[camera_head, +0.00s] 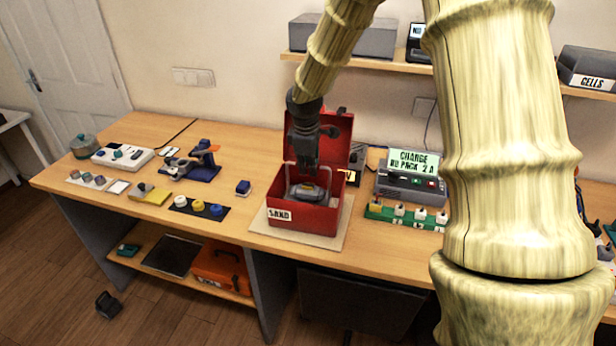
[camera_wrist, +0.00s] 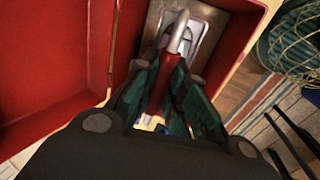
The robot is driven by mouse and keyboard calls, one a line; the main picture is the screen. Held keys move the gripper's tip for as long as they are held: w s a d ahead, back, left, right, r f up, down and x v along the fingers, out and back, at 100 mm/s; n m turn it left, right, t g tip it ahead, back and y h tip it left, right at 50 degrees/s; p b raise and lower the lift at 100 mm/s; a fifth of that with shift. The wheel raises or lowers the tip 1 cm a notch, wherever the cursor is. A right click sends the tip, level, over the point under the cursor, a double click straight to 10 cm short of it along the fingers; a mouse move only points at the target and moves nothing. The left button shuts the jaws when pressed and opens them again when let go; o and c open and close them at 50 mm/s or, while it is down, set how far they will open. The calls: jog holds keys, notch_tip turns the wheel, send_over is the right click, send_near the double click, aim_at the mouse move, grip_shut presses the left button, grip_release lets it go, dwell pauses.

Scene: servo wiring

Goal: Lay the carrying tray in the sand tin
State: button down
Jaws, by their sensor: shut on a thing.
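The red sand tin (camera_head: 312,222) stands open on a pale board, with its "SAND" label at the front and its lid (camera_head: 338,135) raised behind. My gripper (camera_head: 305,166) points down over the tin's opening. It is shut on the handle of the carrying tray (camera_head: 288,172), whose pale uprights show at both sides. A grey pack (camera_head: 306,193) shows on the tray within the tin's opening. In the wrist view my gripper (camera_wrist: 168,88) closes around the red grip, with the tray (camera_wrist: 206,38) below, inside the red walls. I cannot tell whether the tray touches the tin's floor.
A charger (camera_head: 410,180) with a lit display and a green strip (camera_head: 405,214) stand right of the tin. A small blue block (camera_head: 243,187) and a dark mat with knobs (camera_head: 199,208) lie left. The bench front between mat and tin is clear.

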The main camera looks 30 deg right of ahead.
aim_at(309, 184)
jog(key=shift+w+a+f, duration=0.1)
jog(key=shift+f, duration=0.15)
jog(key=shift+f+p, duration=0.65)
jog(key=shift+f, duration=1.4)
jog(key=c, duration=1.5)
grip_release()
jog(key=shift+s+a+r+b, duration=0.3)
jog(key=shift+r+b, duration=0.2)
jog(key=shift+r, duration=1.5)
jog(key=shift+s+a+r+b, duration=0.25)
jog(key=shift+r+b, duration=0.2)
jog(key=shift+r, duration=1.55)
jog(key=shift+s+a+r+b, duration=0.3)
jog(key=shift+r+b, duration=0.2)
jog(key=shift+r, duration=1.5)
